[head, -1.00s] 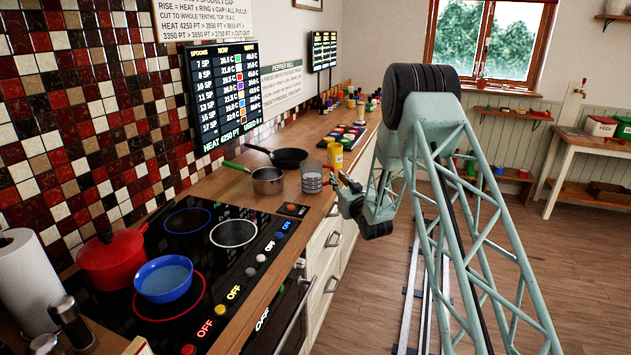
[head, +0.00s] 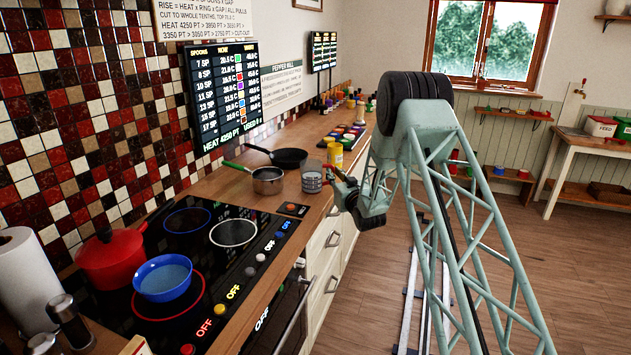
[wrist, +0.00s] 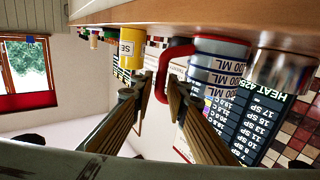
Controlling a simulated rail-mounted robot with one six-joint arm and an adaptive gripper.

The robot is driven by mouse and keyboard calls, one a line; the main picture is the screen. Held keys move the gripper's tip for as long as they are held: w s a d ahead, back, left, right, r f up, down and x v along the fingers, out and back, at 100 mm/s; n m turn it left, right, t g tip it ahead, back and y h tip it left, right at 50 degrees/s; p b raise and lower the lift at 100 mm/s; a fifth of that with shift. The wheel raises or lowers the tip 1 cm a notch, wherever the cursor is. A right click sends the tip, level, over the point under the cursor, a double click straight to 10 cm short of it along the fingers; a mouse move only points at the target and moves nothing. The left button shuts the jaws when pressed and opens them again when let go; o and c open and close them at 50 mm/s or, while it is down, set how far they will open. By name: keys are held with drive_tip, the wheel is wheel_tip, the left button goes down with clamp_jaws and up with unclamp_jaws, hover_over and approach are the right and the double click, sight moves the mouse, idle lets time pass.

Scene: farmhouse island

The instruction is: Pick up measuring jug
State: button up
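The measuring jug (head: 312,183) is clear with printed bands and stands upright on the wooden counter, right of the steel saucepan. In the wrist view, which is upside down, the jug (wrist: 216,66) shows its "ML" bands and its red handle (wrist: 163,72). My gripper (head: 335,180) is close to the jug on its right, at the handle side. In the wrist view the fingers of my gripper (wrist: 153,92) are apart, with the handle appearing in the gap between their tips. I cannot tell whether either finger touches the handle.
A steel saucepan (head: 267,181) and a black frying pan (head: 290,158) stand left of and behind the jug. A yellow container (head: 335,155) stands close behind it. The hob (head: 205,262) holds a red pot and a blue pot (head: 163,279).

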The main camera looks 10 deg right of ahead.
drive_tip(key=shift+w+a, duration=0.15)
drive_tip(key=shift+w, duration=0.7)
clamp_jaws()
drive_tip(key=shift+r, duration=0.1)
drive_tip(key=shift+r, duration=0.15)
